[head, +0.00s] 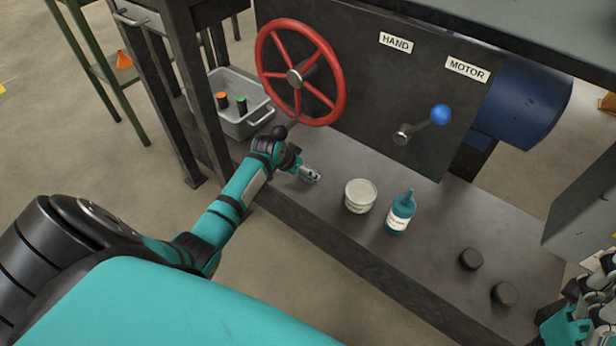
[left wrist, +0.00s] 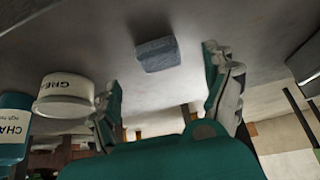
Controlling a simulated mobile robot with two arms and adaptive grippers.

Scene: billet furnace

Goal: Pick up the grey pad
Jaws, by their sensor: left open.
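The grey pad (left wrist: 158,54) is a small rough block lying on the dark bench top in the left wrist view. My left gripper (left wrist: 161,80) is open, with one finger on either side of the pad in that picture. The pad lies beyond the fingertips, and a gap shows on both sides. In the head view my left gripper (head: 309,175) is low over the bench, left of the white tub. I cannot make out the pad there; the gripper seems to hide it. Part of my right gripper (head: 584,308) shows at the lower right corner, its jaws unclear.
The white grease tub (head: 360,196) and teal bottle (head: 400,213) stand right of my left gripper. Two dark knobs (head: 470,259) are farther right. The red handwheel (head: 300,72) and blue-knobbed lever (head: 425,124) stick out above the bench. A grey bin (head: 243,118) stands at left.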

